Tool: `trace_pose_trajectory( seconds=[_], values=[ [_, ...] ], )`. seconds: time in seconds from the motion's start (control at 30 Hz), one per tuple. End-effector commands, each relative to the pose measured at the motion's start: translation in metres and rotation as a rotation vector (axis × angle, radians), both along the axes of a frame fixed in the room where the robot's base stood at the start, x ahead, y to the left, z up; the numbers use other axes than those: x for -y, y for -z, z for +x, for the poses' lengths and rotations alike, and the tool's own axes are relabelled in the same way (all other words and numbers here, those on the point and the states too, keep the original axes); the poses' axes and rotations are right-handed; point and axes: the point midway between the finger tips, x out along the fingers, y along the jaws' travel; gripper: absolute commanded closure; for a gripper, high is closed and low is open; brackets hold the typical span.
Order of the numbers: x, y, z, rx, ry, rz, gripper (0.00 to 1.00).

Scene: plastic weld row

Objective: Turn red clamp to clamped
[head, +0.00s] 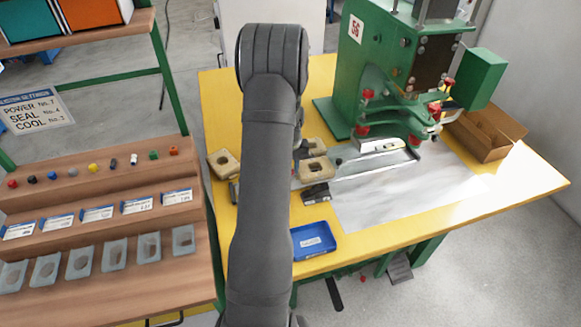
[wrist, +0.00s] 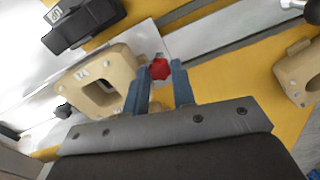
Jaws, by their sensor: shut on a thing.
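A red knob (wrist: 159,69), which I take to be the red clamp's handle, shows in the wrist view between my fingertips. My gripper (wrist: 160,76) has its two blue-grey fingers closed on either side of it. The knob sits beside a pale metal strip, close to a beige block with a square opening (wrist: 83,76). I cannot tell from this view which way the clamp is turned. In the head view my own arm hides the red knob and most of my gripper.
A second beige block (wrist: 297,72) lies to the right in the wrist view, and a black block (wrist: 85,22) at upper left. In the head view, a green press (head: 400,70) stands at back right, with a blue tray (head: 313,240) and cardboard box (head: 487,135) on the yellow table (head: 430,215).

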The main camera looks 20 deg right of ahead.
Motion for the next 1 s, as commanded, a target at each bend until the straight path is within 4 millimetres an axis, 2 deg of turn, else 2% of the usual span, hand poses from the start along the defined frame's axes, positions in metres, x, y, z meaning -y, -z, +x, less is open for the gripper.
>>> trace_pose_trajectory(
  seconds=[0.5,0.53,0.63,1.0],
  values=[
    [0.0004,-0.0007,0.0002,0.001,-0.021,-0.001,0.99],
    [0.0004,-0.0007,0.0002,0.001,-0.021,-0.001,0.75],
    [0.0004,-0.0006,0.0002,0.001,-0.02,-0.001,0.55],
    [0.0003,-0.0001,-0.0001,0.0,-0.008,0.0,0.55]
  ],
)
